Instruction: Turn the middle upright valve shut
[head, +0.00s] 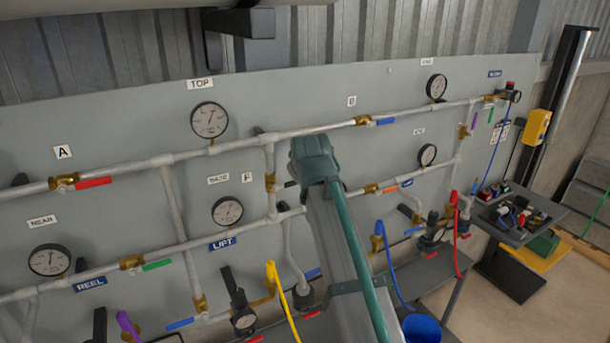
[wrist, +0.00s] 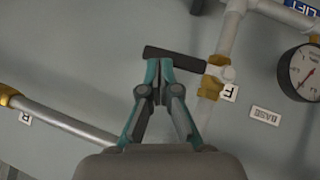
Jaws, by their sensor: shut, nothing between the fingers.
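The middle upright valve, by label F, is a brass body (head: 270,182) on a short upright pipe. It also shows in the wrist view (wrist: 213,82). Its black lever (wrist: 180,57) sticks out sideways, roughly crosswise to the pipe; its end (head: 291,184) shows beside my arm in the head view. My gripper (wrist: 157,72) is shut and empty in the wrist view. Its fingertips are in line with the lever's outer part in the picture; whether they touch it I cannot tell. In the head view my arm hides the gripper.
Label F (wrist: 229,92) and a gauge (wrist: 301,72) lie to the right of the valve. A grey pipe (wrist: 65,118) with a brass fitting runs at lower left. In the head view, a red-handled valve (head: 66,182) and a blue-handled valve (head: 364,121) sit on the upper pipe.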

